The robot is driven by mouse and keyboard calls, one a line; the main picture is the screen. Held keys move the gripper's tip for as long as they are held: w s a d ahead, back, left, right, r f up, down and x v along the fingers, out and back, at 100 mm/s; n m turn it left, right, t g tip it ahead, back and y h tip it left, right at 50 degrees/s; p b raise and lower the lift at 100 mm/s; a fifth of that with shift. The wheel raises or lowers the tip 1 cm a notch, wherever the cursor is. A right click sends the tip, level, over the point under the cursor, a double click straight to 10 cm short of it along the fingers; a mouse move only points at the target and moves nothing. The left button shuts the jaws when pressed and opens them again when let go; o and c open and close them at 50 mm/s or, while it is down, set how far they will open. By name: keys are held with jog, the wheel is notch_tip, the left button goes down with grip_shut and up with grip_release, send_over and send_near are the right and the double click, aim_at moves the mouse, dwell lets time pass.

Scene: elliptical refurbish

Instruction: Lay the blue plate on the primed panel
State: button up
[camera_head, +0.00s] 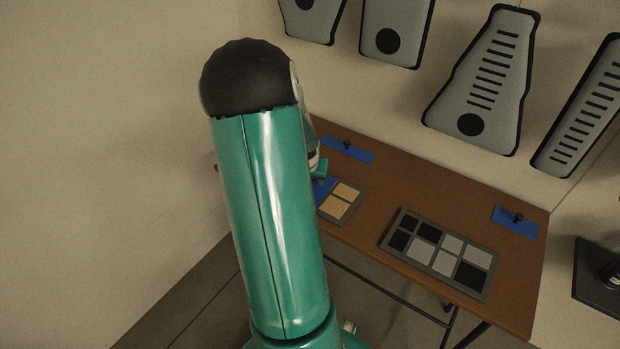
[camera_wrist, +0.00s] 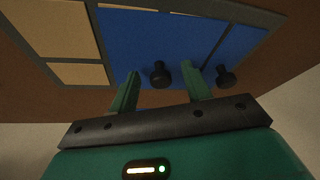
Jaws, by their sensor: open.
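The tan-celled panel (camera_head: 341,200) lies on the table, its left part hidden behind my arm in the head view. In the wrist view its bare tan cells (camera_wrist: 54,28) show at the left. A blue plate (camera_wrist: 145,38) with a black knob (camera_wrist: 160,76) lies over the panel beside these cells. A second blue plate (camera_wrist: 243,42) with its own knob (camera_wrist: 225,76) lies to its right, past a dark line. My gripper (camera_wrist: 160,70) is open, with its fingers on either side of the first knob. Contact with the knob cannot be told.
Two more blue plates with knobs lie on the brown table (camera_head: 400,190), one at the back (camera_head: 348,148) and one at the right (camera_head: 505,221). A panel with black and grey cells (camera_head: 387,245) lies at the front. Grey pedal-shaped boards (camera_head: 480,75) hang on the wall.

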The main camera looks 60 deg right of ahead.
jog(key=v, duration=1.3)
jog(key=shift+r, duration=0.15)
jog(key=w+a+r+n+t+y, duration=0.1)
jog(key=w+a+r+n, duration=0.2)
jog(key=a, duration=0.5)
jog(key=w+a+r+n+t+y, duration=0.1)
jog(key=w+a+r+n, duration=0.2)
jog(key=a, duration=0.4)
jog(key=w+a+r+n+t+y, duration=0.1)
jog(key=w+a+r+t, duration=0.1)
jog(key=w+a, duration=0.45)
jog(key=s+a+r+n, duration=0.1)
jog(key=s+a+n, duration=0.1)
jog(key=a, duration=0.5)
jog(key=s+a+r+n+y, duration=0.1)
jog(key=s+a+r+n, duration=0.1)
jog(key=a, duration=0.6)
jog(key=s+a+r+n, duration=0.2)
jog(key=s+a+n, duration=0.1)
jog(key=a, duration=0.4)
jog(key=shift+s+a+r+n+t, duration=0.2)
jog(key=shift+s+a+n+t, duration=0.15)
jog(key=shift+n, duration=0.35)
jog(key=shift+c, duration=0.2)
